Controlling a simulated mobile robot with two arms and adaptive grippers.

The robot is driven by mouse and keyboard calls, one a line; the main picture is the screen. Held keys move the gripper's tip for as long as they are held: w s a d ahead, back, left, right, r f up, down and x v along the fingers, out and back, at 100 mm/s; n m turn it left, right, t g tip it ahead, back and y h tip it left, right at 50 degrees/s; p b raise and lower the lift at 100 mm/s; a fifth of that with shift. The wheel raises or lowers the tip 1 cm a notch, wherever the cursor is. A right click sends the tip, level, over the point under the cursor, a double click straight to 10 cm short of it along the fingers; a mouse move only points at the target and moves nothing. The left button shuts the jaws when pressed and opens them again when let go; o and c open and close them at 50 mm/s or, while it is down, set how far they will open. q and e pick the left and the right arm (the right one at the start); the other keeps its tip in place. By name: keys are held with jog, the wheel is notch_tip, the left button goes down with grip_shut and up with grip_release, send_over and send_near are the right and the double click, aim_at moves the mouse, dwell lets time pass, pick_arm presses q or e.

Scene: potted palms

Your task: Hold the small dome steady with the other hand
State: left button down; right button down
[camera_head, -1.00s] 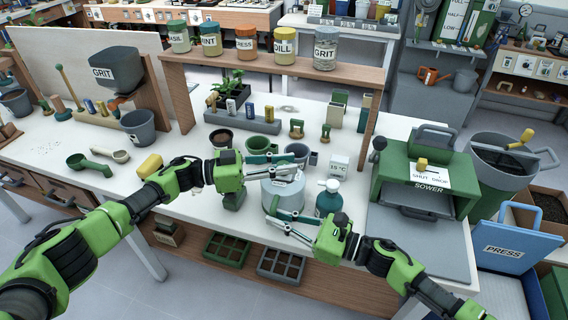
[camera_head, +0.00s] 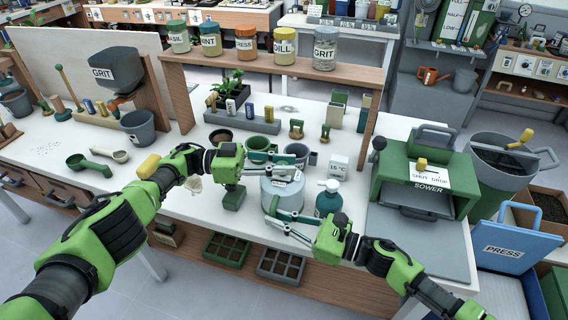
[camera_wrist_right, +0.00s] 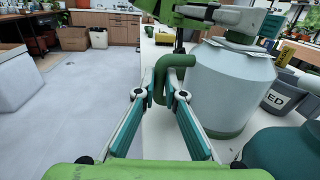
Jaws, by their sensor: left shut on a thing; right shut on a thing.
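The small dome (camera_head: 290,192) is a pale grey rounded vessel with a green side handle, standing near the table's front edge. In the right wrist view the dome (camera_wrist_right: 232,88) looks upright, with its green handle (camera_wrist_right: 178,62) on the left. My right gripper (camera_head: 274,216) reaches in from the right, shut on this handle; its fingers (camera_wrist_right: 159,93) lie either side of it. My left gripper (camera_head: 281,161) is at the dome's top from the left, shut on what seems to be its top knob (camera_wrist_right: 240,37); its grip there is partly hidden.
A dark teal pump bottle (camera_head: 328,202) stands close to the right of the dome. The green sower (camera_head: 425,180) is farther right.

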pick_arm(q)
jog(key=shift+f, duration=0.15)
jog(key=c, duration=1.8)
grip_release()
jog(key=shift+o, duration=0.2)
jog(key=shift+r, duration=0.2)
notch_tip(320, 180, up, 10)
jog(key=shift+f, duration=0.15)
